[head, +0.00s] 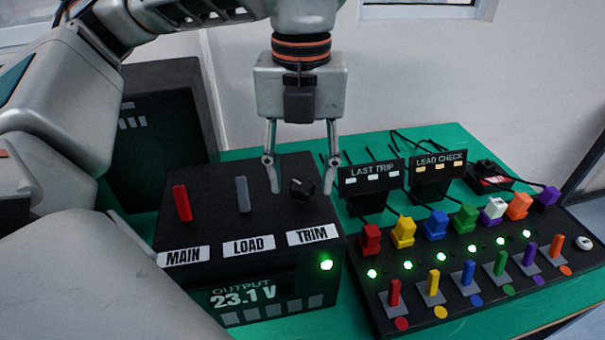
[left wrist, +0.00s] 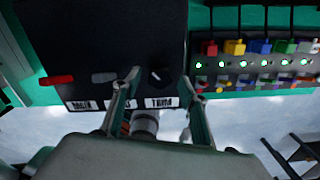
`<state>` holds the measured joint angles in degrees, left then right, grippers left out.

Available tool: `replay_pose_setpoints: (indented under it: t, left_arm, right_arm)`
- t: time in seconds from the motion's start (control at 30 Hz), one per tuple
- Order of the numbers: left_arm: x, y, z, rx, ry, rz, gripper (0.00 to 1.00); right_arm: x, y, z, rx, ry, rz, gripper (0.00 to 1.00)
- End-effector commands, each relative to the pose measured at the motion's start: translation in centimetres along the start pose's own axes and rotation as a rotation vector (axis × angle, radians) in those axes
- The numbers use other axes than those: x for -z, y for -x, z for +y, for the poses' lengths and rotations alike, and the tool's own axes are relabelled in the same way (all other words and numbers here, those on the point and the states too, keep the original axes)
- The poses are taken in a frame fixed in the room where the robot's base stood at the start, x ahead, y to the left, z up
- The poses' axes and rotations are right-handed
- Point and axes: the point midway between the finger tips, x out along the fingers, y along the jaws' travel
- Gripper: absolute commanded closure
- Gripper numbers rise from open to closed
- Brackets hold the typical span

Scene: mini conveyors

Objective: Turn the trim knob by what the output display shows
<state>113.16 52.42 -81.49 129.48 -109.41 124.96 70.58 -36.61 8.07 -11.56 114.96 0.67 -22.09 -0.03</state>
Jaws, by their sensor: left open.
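The black trim knob (head: 302,188) sits on top of the black power box (head: 180,228), above the TRIM label (head: 314,235). It also shows in the left wrist view (left wrist: 160,76). The output display (head: 243,297) on the box front reads 23.1 V. My left gripper (head: 303,188) is open, pointing down, with its fingers on either side of the knob in the head view. I cannot tell whether either finger touches it. In the left wrist view the open fingers (left wrist: 158,85) also lie left and right of the knob. My right gripper is not in view.
A red MAIN lever (head: 182,203) and a grey LOAD lever (head: 242,193) stand left of the knob. A green light (head: 326,265) glows below TRIM. A panel (head: 470,262) of coloured plugs and switches lies right. Signs LAST TRIP (head: 372,172) and LOAD CHECK (head: 438,162) stand behind it.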

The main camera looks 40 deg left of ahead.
Motion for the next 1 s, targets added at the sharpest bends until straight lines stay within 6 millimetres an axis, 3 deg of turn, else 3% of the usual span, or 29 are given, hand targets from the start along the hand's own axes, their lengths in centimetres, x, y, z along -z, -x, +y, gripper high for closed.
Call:
replay_pose_setpoints:
  t: [0.3,0.47,1.0]
  left_arm:
    - [0.0,-0.3,-0.01,0.001,0.0,0.0,0.57]
    - [0.0,-0.29,-0.01,0.001,0.0,0.0,0.96]
    - [0.02,-0.11,-0.01,0.002,-0.112,-0.002,0.96]
  right_arm:
    - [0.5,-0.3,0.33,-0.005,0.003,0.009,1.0]
    - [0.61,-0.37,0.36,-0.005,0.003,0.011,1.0]
    - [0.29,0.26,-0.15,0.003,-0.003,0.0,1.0]
